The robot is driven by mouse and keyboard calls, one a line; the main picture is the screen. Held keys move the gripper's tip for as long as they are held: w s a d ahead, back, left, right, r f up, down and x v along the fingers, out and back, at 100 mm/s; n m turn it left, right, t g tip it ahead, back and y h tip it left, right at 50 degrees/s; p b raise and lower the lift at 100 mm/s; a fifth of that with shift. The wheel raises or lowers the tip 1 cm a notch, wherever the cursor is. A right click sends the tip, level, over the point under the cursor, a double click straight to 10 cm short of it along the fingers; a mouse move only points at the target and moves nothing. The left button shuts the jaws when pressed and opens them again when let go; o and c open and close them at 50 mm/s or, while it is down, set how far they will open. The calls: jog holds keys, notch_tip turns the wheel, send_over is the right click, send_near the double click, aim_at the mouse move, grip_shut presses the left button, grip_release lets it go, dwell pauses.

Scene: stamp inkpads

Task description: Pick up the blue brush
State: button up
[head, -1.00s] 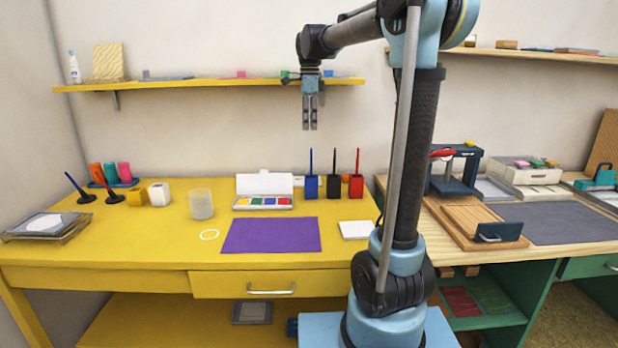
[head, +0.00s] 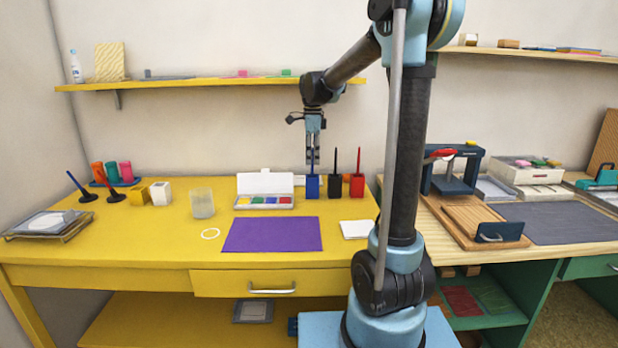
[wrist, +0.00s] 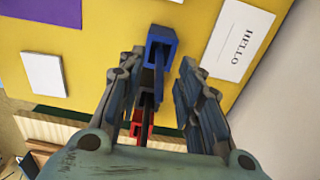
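The blue brush (head: 312,170) stands upright in a blue holder (head: 312,189) at the back of the yellow table. My gripper (head: 313,160) points down right over it, and its fingers overlap the top of the handle in the head view. In the wrist view the blue holder (wrist: 162,46) shows between and just beyond my gripper's open fingers (wrist: 157,72). The fingers look apart and not closed on the handle. How deep the handle reaches between them is hard to tell.
A black brush holder (head: 335,189) and a red brush holder (head: 356,186) stand close to the right. A paint box (head: 265,202) is close to the left. A purple mat (head: 272,235) lies in front. A yellow shelf (head: 200,84) hangs behind.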

aim_at(312, 172)
jog(key=shift+f, duration=1.3)
jog(key=shift+c, duration=0.3)
grip_shut()
jog(key=shift+r, duration=0.1)
